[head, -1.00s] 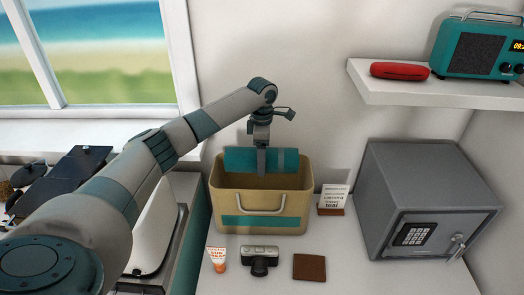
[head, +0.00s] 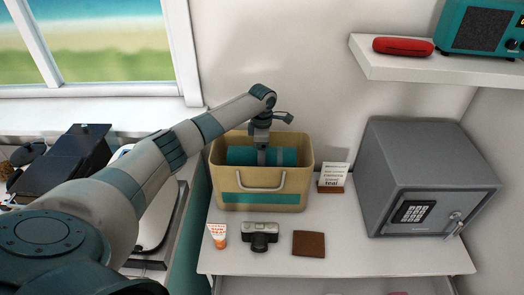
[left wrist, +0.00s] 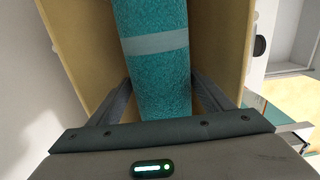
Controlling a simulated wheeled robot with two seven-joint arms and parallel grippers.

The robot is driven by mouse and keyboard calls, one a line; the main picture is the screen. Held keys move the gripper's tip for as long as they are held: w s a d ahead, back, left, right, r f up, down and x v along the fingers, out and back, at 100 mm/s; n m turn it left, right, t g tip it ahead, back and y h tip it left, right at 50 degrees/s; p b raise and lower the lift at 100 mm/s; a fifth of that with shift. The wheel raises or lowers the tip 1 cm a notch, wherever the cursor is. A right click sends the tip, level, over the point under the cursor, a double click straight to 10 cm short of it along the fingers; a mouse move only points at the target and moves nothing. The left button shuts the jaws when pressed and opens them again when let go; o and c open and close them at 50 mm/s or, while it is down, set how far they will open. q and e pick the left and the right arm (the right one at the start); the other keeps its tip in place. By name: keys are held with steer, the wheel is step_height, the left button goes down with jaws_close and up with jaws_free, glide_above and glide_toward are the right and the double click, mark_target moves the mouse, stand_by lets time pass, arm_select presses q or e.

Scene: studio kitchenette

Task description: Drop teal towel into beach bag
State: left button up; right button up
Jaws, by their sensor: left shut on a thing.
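The teal towel (head: 240,155) is a rolled cylinder with a paler band, lying level inside the mouth of the beach bag. The beach bag (head: 285,184) is tan with a teal stripe and a front handle, upright on the counter. My left gripper (head: 262,158) points down into the bag, its fingers around the towel. The left wrist view shows the towel (left wrist: 155,75) between the two fingers, with the bag's tan walls (left wrist: 80,35) on both sides. The bag's floor and the towel's underside are hidden. My right gripper is out of view.
A sunscreen tube (head: 218,235), a camera (head: 261,236) and a brown wallet (head: 308,243) lie in front of the bag. A small sign (head: 332,177) and a grey safe (head: 425,180) stand to the right. A shelf (head: 440,72) holds a red case (head: 403,46) and teal radio (head: 480,28).

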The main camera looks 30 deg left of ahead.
arm_select(q)
steer(key=shift+f+b, duration=2.2)
steer(key=shift+f, duration=5)
steer(key=o, duration=1.3)
step_height(320, 180, up, 17)
steer(key=b, duration=0.4)
steer(key=shift+r, duration=0.25)
steer(key=shift+w, duration=0.1)
